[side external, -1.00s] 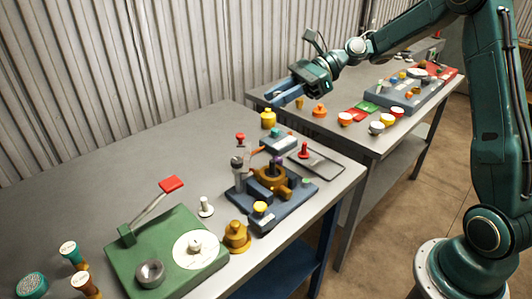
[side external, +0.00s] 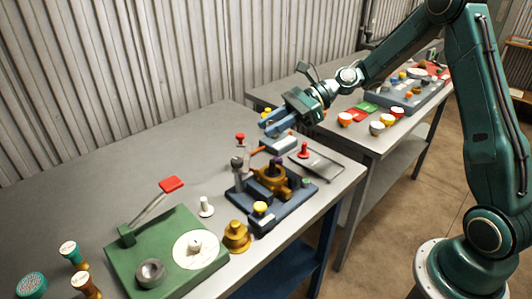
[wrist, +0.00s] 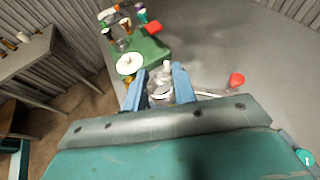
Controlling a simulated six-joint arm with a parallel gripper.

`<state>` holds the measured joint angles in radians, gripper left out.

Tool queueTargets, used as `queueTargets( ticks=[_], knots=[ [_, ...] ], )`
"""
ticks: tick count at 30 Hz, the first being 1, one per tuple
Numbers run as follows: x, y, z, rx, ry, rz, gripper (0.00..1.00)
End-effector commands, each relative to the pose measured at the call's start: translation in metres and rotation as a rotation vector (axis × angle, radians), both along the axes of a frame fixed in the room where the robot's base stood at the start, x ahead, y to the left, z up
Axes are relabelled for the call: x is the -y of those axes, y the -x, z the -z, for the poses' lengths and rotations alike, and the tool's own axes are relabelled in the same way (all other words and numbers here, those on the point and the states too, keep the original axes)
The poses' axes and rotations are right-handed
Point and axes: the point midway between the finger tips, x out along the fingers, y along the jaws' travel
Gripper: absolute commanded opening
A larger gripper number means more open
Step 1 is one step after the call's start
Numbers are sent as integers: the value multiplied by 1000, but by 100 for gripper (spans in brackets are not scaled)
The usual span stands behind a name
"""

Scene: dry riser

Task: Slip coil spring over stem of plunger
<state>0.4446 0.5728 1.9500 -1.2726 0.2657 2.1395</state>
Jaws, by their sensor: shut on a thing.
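My gripper (side external: 270,127) is above the back part of the near table, beyond the blue fixture, with its blue fingers pointing down and left. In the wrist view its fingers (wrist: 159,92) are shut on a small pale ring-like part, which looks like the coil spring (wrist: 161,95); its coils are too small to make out. In the side view the spring cannot be made out. A white upright stem on a round base, seemingly the plunger (side external: 206,207), stands on the table right of the green base, apart from my gripper. A pale knobbed shape shows just beyond the spring in the wrist view.
The blue fixture (side external: 240,207) with upright posts and a red-topped knob (side external: 240,137) stands below my gripper. The green base (side external: 150,237) has a raised red-ended lever (side external: 171,184). A brass stepped piece (side external: 236,237) stands by the front edge. The table's back left is clear.

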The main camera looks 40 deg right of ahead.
Motion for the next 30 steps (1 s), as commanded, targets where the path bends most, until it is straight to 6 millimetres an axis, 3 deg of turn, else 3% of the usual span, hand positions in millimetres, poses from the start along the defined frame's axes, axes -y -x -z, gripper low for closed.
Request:
queueTargets(
  ticks=[6, 12, 25, 30],
  knots=[
    [0, 0, 43, -4, -2, 0, 6],
    [0, 0, 71, -3, -2, -1, 6],
    [0, 0, 85, -1, -1, -1, 6],
    [0, 0, 101, -3, -1, 0, 6]
  ],
)
